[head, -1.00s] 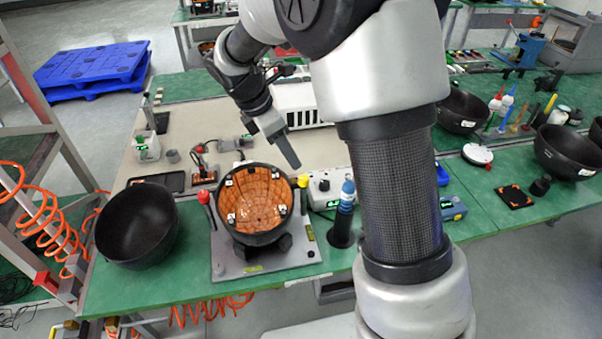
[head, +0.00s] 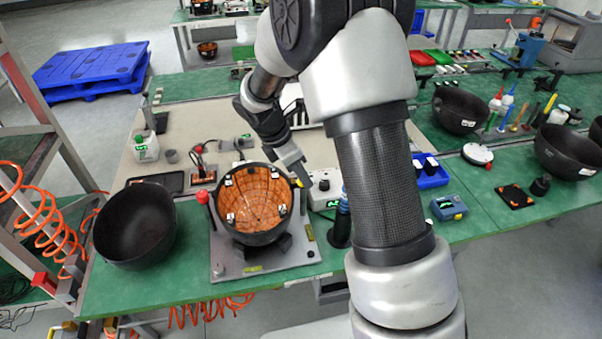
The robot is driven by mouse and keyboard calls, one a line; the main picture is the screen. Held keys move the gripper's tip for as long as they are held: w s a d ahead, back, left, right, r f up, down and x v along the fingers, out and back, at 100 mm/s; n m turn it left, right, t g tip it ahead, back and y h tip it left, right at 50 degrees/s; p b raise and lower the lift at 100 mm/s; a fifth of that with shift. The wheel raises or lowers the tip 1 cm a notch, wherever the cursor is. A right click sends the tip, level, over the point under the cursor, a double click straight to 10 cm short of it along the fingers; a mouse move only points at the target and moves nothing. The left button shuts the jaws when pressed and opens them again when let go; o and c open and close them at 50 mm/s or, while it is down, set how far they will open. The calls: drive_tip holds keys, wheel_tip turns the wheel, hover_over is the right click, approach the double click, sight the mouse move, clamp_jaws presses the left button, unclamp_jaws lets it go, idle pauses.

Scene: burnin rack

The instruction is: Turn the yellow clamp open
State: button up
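The yellow clamp (head: 298,183) stands at the right rim of a bowl with an orange, panelled inside (head: 252,200). Only a little of its yellow top shows, as my gripper (head: 303,178) covers most of it. My gripper comes down from the upper left, with its tip at the clamp. I cannot tell whether it touches the clamp, or whether the fingers are open or shut. A red-topped clamp (head: 203,198) stands at the bowl's left side. The bowl sits on a grey base plate (head: 232,262).
A black bowl (head: 135,226) stands left of the plate. A grey box with a green display (head: 324,190) and a dark bottle (head: 341,222) stand close on the right. A blue tray (head: 432,174) and a blue meter (head: 448,207) lie farther right.

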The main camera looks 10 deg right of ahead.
clamp_jaws()
drive_tip(key=shift+m, duration=0.3)
drive_tip(key=m+g+p, duration=0.1)
drive_tip(key=m, duration=0.1)
drive_tip(key=shift+w+r+m+p, duration=0.1)
drive_tip(key=shift+w+m+p, duration=0.05)
drive_tip(key=shift+m+p, duration=0.2)
drive_tip(key=m+g+p, duration=0.1)
drive_tip(key=m+g, duration=0.1)
drive_tip(key=m, duration=0.2)
drive_tip(key=shift+w+m, duration=0.15)
drive_tip(key=shift+m, duration=0.2)
drive_tip(key=m+g+y+p, duration=0.1)
drive_tip(key=m, duration=0.3)
drive_tip(key=shift+w+d, duration=0.1)
drive_tip(key=m+y, duration=0.1)
drive_tip(key=m, duration=0.2)
drive_tip(key=m+g+y, duration=0.1)
drive_tip(key=m, duration=0.1)
drive_tip(key=shift+d+m, duration=0.15)
drive_tip(key=shift+m, duration=0.25)
